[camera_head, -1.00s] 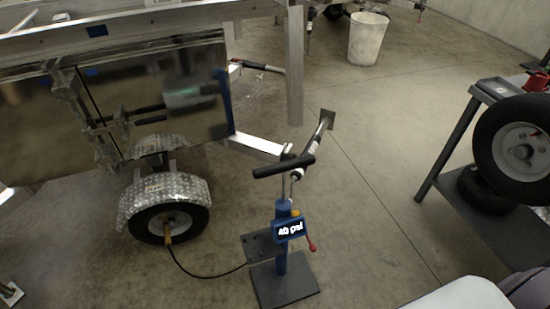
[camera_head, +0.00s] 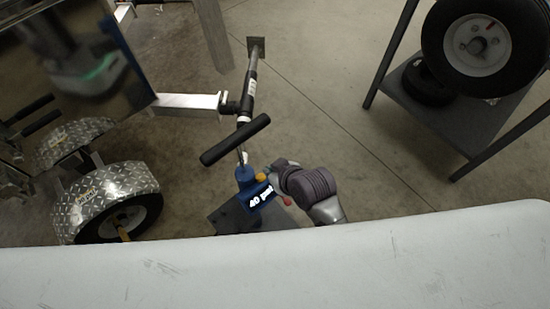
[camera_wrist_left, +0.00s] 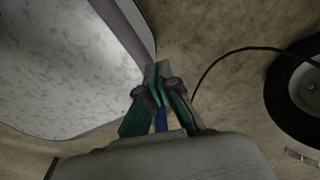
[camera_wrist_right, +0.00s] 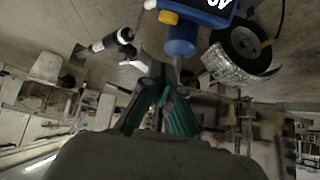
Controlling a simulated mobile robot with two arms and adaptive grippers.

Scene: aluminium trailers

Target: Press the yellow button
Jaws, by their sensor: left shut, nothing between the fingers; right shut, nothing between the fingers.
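The yellow button (camera_head: 261,177) sits on top of the blue pump (camera_head: 246,178), beside its display (camera_head: 260,197), which reads 40 psi. My right gripper (camera_head: 275,168) is close to the button's right side in the head view. In the right wrist view, the button (camera_wrist_right: 168,17) is above the shut, empty fingers (camera_wrist_right: 158,78), with the blue pump body (camera_wrist_right: 182,42) beside it. I cannot tell whether the fingertips touch the pump. My left gripper (camera_wrist_left: 158,78) is shut and empty in the left wrist view, and is out of the head view.
A trailer wheel under a diamond-plate fender (camera_head: 108,190) is at the left. A dark table (camera_head: 440,115) with a wheel (camera_head: 478,45) is at the right. Open floor (camera_head: 330,90) lies between pump and table.

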